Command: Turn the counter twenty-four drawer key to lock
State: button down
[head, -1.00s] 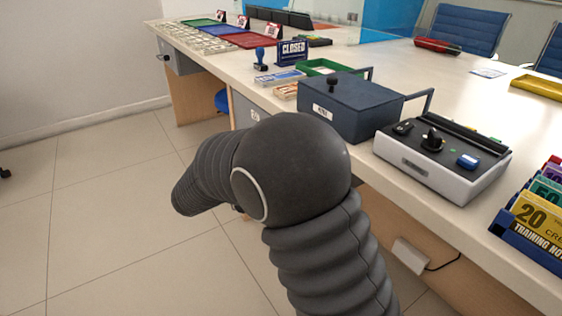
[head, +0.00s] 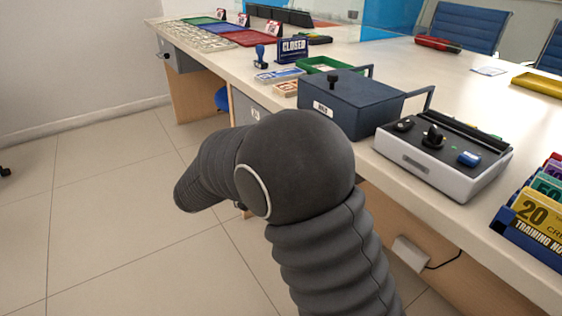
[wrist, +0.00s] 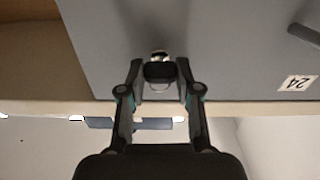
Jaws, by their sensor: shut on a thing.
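In the wrist view, the grey drawer front (wrist: 220,50) fills the upper part, with a white label reading 24 (wrist: 297,83) at the right, upside down in this view. The key (wrist: 160,71) has a dark head and stands at a metal lock (wrist: 160,54) in the drawer front. My gripper (wrist: 161,76) is shut on the key's head, one finger on each side. A thin ring hangs below the head. How far the key sits in the lock is hidden. In the head view, my arm covers the gripper and key; part of the grey drawer unit (head: 243,105) shows behind it.
A dark blue cash box (head: 350,105) and a white-and-black device (head: 445,155) stand on the counter near its front edge. A bar handle (wrist: 305,36) sticks out at the upper right in the wrist view. The floor (head: 110,220) at left is clear.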

jog(key=n+b, duration=0.2)
jog(key=n, duration=0.1)
jog(key=shift+f+n, duration=0.1)
jog(key=shift+n, duration=0.2)
jog(key=n+b, duration=0.1)
jog(key=n, duration=0.3)
jog(key=shift+w+n, duration=0.1)
jog(key=shift+n, duration=0.2)
jog(key=n+p, duration=0.1)
jog(key=n, duration=0.4)
jog(key=shift+p, duration=0.35)
jog(key=shift+n+p, duration=0.9)
jog(key=shift+n, duration=1.1)
jog(key=c, duration=0.8)
grip_release()
jog(key=shift+w, duration=0.1)
jog(key=shift+a, duration=0.1)
